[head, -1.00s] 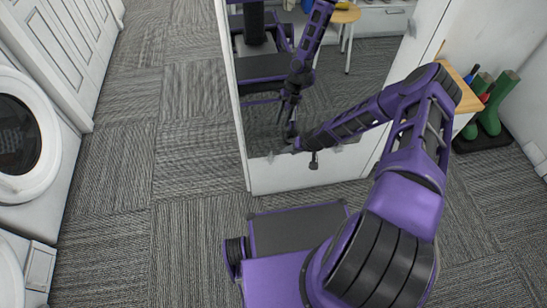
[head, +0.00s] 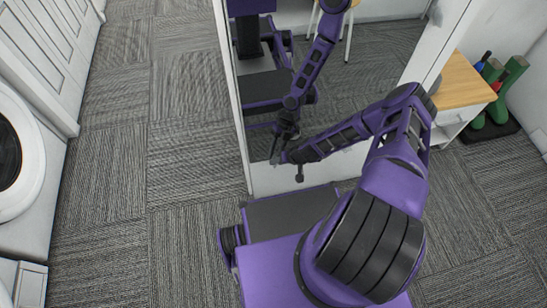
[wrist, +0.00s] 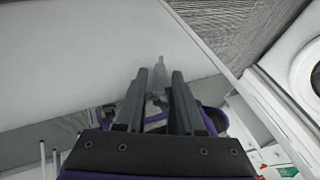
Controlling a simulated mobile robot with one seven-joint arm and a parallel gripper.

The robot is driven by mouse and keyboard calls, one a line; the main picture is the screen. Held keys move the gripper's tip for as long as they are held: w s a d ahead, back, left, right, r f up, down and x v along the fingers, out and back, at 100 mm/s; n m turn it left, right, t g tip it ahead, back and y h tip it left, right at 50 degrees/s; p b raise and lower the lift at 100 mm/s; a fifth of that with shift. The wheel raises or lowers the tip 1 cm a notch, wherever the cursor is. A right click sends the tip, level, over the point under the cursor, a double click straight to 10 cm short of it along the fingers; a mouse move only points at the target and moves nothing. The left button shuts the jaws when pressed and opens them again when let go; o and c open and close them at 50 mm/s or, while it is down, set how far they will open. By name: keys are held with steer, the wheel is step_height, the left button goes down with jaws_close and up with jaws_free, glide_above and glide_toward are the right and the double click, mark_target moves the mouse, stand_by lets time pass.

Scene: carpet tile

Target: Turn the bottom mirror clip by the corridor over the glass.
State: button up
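The mirror (head: 350,75) stands upright in front of me, with a plain white panel (head: 330,170) below its glass. My gripper (head: 281,158) is at the lower edge of the glass, towards the left side, and hides the clip in the head view. In the wrist view, a small grey clip (wrist: 159,72) sits on the white panel close to the glass edge. My gripper (wrist: 159,76) has its two dark fingers apart, one on each side of the clip. I cannot tell whether either finger touches it.
The glass reflects my purple arm and base. A white front-loading machine (head: 18,165) stands at the left, with carpeted floor (head: 185,130) clear between it and the mirror. A wooden-topped table (head: 462,82) and green boots (head: 505,92) are at the right.

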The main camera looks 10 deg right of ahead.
steer(key=shift+w+a+f, duration=0.2)
steer(key=shift+f, duration=0.35)
steer(key=shift+c, duration=0.3)
jaws_close()
steer(key=shift+r, duration=0.1)
steer(key=shift+s+a+h+p, duration=0.1)
steer(key=shift+a+h+p, duration=0.1)
steer(key=shift+h+p, duration=0.4)
steer(key=shift+s+a+n+h+p, duration=0.15)
steer(key=shift+n+h+p, duration=0.4)
steer(key=shift+h, duration=1.05)
